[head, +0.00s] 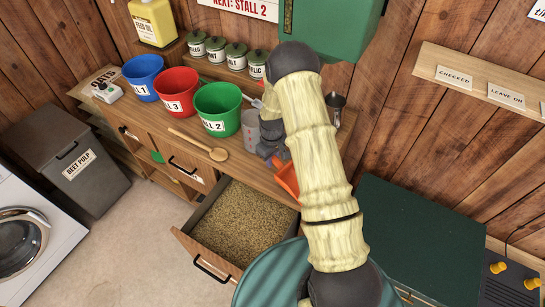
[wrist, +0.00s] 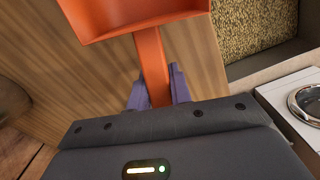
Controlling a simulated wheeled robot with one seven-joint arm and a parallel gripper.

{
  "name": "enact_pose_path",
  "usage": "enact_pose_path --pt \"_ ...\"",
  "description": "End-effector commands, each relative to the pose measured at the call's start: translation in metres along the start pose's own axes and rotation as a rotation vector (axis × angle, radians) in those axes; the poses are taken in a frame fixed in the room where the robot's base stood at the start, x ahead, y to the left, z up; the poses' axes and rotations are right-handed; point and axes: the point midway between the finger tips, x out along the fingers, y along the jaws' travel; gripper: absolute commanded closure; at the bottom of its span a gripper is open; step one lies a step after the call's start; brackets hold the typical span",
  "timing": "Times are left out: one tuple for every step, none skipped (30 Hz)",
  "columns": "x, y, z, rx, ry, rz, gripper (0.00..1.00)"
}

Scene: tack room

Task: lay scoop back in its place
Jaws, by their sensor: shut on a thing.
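My gripper (head: 272,148) is shut on the handle of an orange scoop (head: 288,180). In the wrist view the scoop's bowl (wrist: 135,20) lies beyond the fingers (wrist: 157,88), with the handle running between them. The scoop is near the front edge of the wooden counter (head: 240,170), just above the open drawer (head: 192,243) in the head view. The drawer holds grain (head: 240,222), which also shows at the upper right of the wrist view (wrist: 255,25). My arm hides part of the counter and the scoop. I cannot tell whether the scoop touches the counter.
Green (head: 218,108), red (head: 177,90) and blue (head: 143,76) buckets stand on the counter. A grey measuring jug (head: 250,128) is close beside my gripper. A wooden spoon (head: 200,145) lies in front of the buckets. A dark green chest (head: 420,235) stands to the right.

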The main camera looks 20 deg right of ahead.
Motion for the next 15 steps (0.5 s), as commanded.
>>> enact_pose_path --pt "0.008 0.0 0.0 0.0 0.0 0.0 1.0" --pt "0.01 0.0 0.0 0.0 0.0 0.0 1.0" --pt "0.013 0.0 0.0 0.0 0.0 0.0 1.0" --pt "0.014 0.0 0.0 0.0 0.0 0.0 1.0" --pt "0.016 0.0 0.0 0.0 0.001 0.0 1.0" --pt "0.017 0.0 0.0 0.0 0.001 0.0 1.0" --pt "0.018 0.0 0.0 0.0 0.001 0.0 1.0" --pt "0.019 0.0 -0.001 0.001 0.001 0.0 1.0" --pt "0.02 0.0 -0.001 0.001 0.001 0.0 1.0" --pt "0.02 0.0 -0.001 0.0 0.001 0.0 1.0" --pt "0.02 0.0 -0.001 0.0 0.001 0.0 1.0" --pt "0.02 0.0 -0.001 0.001 0.001 0.0 1.0" --pt "0.02 0.0 -0.001 0.001 0.001 0.0 1.0" --pt "0.02 0.0 -0.001 0.001 0.001 0.0 1.0" --pt "0.02 0.0 -0.001 0.001 0.001 0.0 1.0"
